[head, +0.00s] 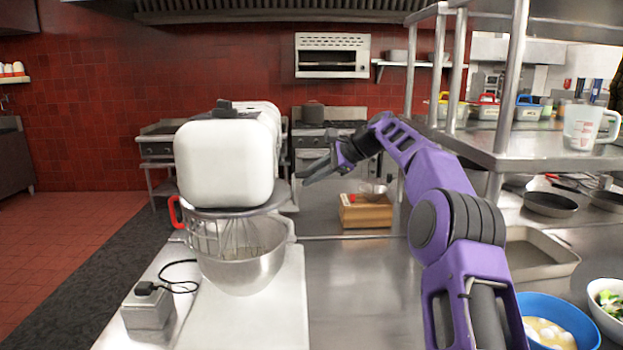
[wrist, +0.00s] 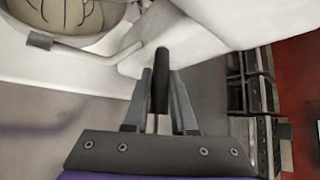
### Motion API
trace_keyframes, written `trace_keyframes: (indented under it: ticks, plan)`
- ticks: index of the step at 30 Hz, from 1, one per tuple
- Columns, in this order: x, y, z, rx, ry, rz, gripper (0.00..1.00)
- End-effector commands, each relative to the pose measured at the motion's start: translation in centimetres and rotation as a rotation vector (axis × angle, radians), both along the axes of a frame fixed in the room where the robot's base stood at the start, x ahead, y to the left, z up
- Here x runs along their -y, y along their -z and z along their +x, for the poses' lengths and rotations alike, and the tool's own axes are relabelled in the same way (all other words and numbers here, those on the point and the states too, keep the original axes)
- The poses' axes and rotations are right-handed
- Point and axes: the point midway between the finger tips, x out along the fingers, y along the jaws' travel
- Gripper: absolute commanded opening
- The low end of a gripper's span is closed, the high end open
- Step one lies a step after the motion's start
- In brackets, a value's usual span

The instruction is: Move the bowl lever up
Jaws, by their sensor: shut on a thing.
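The white stand mixer (head: 225,165) stands at the left of the steel counter in the head view. Its steel bowl (head: 245,270) sits below the head with a wire whisk (head: 236,236) reaching into it. My gripper (head: 304,181) is at the mixer's right side, pointing left. In the wrist view, my gripper (wrist: 160,77) is shut on the bowl lever (wrist: 160,85), whose black handle lies between the two grey fingers. The mixer's white body (wrist: 190,35) is just beyond. The lever is hidden in the head view.
A pale rod with a grey end (wrist: 85,50) shows beside the bowl in the wrist view. A wooden box (head: 366,215) stands behind on the counter. Steel shelving (head: 530,150) and a blue bowl (head: 560,310) are at the right. The counter's middle is clear.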

Motion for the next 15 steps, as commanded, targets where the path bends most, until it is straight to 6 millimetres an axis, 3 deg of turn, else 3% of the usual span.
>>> trace_keyframes:
  ticks: [15]
  plan:
    - [0.0,-0.29,0.37,-0.018,0.002,0.002,0.0]
